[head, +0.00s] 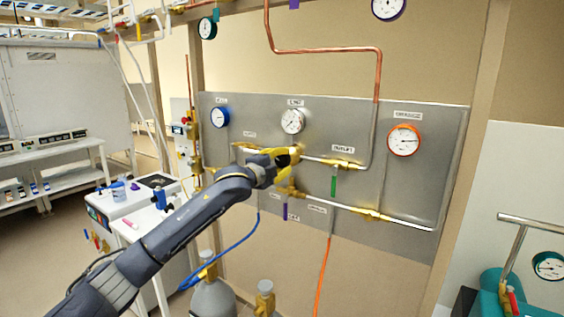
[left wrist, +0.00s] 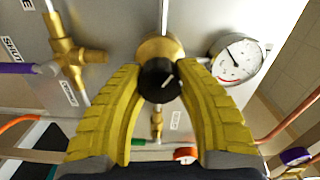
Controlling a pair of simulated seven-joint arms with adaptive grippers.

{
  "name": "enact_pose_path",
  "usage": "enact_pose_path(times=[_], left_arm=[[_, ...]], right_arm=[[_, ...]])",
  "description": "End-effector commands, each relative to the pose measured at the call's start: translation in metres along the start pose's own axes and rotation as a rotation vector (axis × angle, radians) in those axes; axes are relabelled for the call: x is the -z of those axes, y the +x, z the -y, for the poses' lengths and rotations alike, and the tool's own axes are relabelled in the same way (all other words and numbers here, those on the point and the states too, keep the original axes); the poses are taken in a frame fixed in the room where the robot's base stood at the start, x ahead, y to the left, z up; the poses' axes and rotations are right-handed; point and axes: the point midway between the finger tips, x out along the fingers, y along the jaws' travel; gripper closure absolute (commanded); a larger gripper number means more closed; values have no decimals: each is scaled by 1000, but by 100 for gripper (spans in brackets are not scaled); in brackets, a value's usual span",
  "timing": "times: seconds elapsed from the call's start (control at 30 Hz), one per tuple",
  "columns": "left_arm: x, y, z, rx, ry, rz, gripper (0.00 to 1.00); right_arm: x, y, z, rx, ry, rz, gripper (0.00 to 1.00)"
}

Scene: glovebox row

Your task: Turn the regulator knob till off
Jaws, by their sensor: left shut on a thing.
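The regulator knob (left wrist: 159,81) is a round black knob with a white pointer line, mounted on a brass body (left wrist: 158,46) in front of the grey panel (head: 222,167). In the left wrist view, my left gripper (left wrist: 160,84) has its two yellow fingers on either side of the knob, with the tips against it. A white gauge (left wrist: 237,60) stands right of the knob in the left wrist view. My right gripper is not in view.
The panel carries a blue-rimmed gauge (head: 219,117), an orange-rimmed gauge (head: 404,139) and a green valve handle (head: 334,186). A copper pipe (head: 377,80) runs down to it. Gas cylinders (head: 211,295) stand below. A white bench unit (head: 130,204) is at the left.

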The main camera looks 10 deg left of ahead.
Motion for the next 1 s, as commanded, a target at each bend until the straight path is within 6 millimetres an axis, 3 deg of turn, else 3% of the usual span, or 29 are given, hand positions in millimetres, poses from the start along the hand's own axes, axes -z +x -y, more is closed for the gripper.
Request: enact_pose_path(times=[1.0], left_arm=[[4, 1, 2, -3, -959, -8, 96]], right_arm=[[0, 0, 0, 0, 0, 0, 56]])
